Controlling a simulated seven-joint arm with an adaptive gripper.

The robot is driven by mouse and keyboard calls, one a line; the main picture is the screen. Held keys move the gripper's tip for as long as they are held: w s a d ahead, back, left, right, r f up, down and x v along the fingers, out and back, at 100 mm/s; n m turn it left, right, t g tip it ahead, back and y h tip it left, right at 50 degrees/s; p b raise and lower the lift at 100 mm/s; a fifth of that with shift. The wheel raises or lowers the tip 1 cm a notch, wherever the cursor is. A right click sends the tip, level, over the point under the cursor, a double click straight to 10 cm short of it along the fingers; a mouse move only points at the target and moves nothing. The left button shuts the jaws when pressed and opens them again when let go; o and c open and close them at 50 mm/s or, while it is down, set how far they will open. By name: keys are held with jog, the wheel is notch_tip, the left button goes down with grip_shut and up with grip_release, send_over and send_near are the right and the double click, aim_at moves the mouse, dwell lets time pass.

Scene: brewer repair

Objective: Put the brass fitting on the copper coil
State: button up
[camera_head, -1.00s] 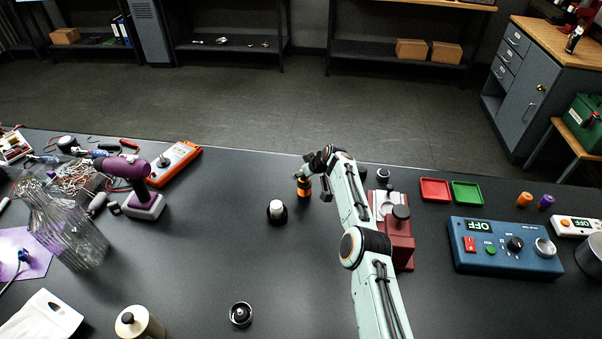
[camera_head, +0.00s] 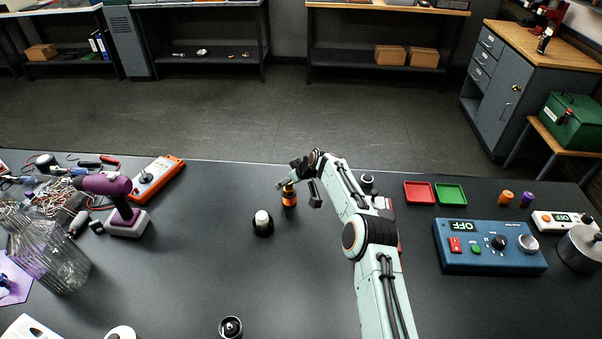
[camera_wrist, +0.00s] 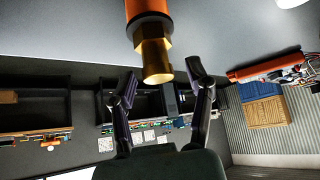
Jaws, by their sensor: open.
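A brass fitting (camera_wrist: 153,57) with a hex section and a round end shows in the wrist view, at the end of an orange body with a black band (camera_wrist: 148,12). In the head view the brass top (camera_head: 288,186) sits on this upright orange and black piece (camera_head: 289,199) on the bench. My gripper (camera_head: 299,189) is beside it. Its two fingers (camera_wrist: 161,72) are open, one on each side of the brass end in the wrist picture, with gaps; the depth between them is unclear. I cannot make out a copper coil for certain.
A black piece with a white top (camera_head: 262,222) stands close by on the left. A purple drill (camera_head: 117,200) is further left. My arm hides most of a red fixture. A blue control box (camera_head: 488,247) and red and green trays (camera_head: 420,192) are on the right. The bench's front middle is mostly clear.

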jog(key=s+d+r+m+g+h, duration=0.1)
jog(key=s+d+r, duration=0.4)
jog(key=s, duration=0.4)
jog(key=s+d+r+m+g+h, duration=0.1)
jog(key=s+d+r+h, duration=0.15)
jog(key=s+r, duration=0.55)
jog(key=s+d+r+m+g+h, duration=0.1)
jog(key=s+d+r, duration=0.45)
jog(key=s, duration=0.35)
jog(key=s+d+m+g, duration=0.1)
jog(key=s+d+m, duration=0.1)
jog(key=s, duration=0.9)
jog(key=s+d+m+g, duration=0.1)
jog(key=s+d+m, duration=0.2)
jog(key=s, duration=0.9)
jog(key=shift+s+f+g, duration=0.25)
jog(key=shift+f+g, duration=0.05)
jog(key=shift+h, duration=0.25)
